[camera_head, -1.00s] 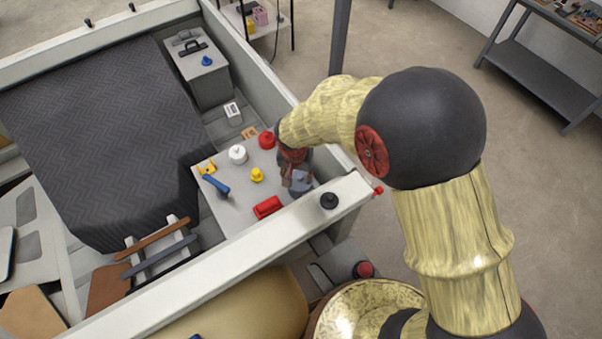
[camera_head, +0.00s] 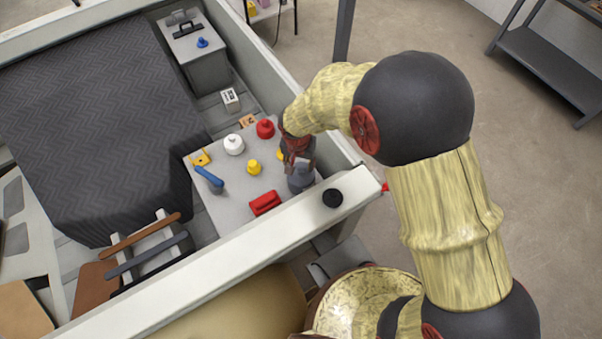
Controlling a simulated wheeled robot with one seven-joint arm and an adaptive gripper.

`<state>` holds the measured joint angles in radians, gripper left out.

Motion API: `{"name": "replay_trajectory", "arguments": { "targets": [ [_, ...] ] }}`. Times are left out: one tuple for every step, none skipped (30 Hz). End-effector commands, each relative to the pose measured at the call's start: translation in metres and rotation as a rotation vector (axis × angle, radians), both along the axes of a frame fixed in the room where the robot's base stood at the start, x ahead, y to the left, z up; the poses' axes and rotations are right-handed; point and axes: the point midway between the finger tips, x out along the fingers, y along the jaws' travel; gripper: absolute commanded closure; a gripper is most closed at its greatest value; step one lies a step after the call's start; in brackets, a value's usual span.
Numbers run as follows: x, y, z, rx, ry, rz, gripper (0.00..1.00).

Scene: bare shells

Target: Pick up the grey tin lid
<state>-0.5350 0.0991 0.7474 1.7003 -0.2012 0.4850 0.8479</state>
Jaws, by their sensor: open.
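The grey tin lid (camera_head: 300,183) appears to be the grey round piece at the right end of the small light-grey table (camera_head: 225,214). It is partly hidden behind my gripper (camera_head: 299,166). My gripper points down right over it, with the jaws open. Whether the fingers touch the lid or straddle it cannot be told from this view.
On the same table stand a red lid-like piece (camera_head: 265,128), a white one (camera_head: 233,144), a yellow one (camera_head: 254,167), a red block (camera_head: 265,203) and a blue-handled item (camera_head: 209,180).

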Motion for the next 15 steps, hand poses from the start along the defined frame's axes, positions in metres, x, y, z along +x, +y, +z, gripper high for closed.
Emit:
{"name": "replay_trajectory", "arguments": {
  "targets": [
    [0.001, -0.001, -0.008, -0.002, 0.002, 0.000, 0.59],
    [0.003, -0.001, -0.012, -0.002, 0.002, 0.000, 0.59],
    [0.004, -0.001, -0.018, -0.002, 0.002, 0.000, 0.59],
    [0.006, -0.001, -0.023, -0.002, 0.002, 0.000, 0.59],
    [0.007, -0.001, -0.027, -0.001, 0.002, 0.000, 0.59],
    [0.008, -0.001, -0.033, -0.001, 0.001, 0.001, 0.59],
    [0.009, -0.001, -0.037, -0.001, 0.001, 0.001, 0.59],
    [0.009, -0.001, -0.040, -0.001, 0.001, 0.001, 0.59],
    [0.010, -0.001, -0.042, -0.001, 0.001, 0.001, 0.59],
    [0.010, -0.001, -0.043, -0.001, 0.001, 0.001, 0.59],
    [0.010, -0.001, -0.044, -0.001, 0.000, 0.001, 0.59],
    [0.010, -0.001, -0.043, 0.000, 0.000, 0.001, 0.59],
    [0.010, -0.001, -0.043, 0.000, 0.000, 0.001, 0.59],
    [0.010, -0.001, -0.042, 0.000, 0.000, 0.001, 0.59],
    [0.010, -0.001, -0.042, 0.000, 0.000, 0.001, 0.59]
  ]
}}
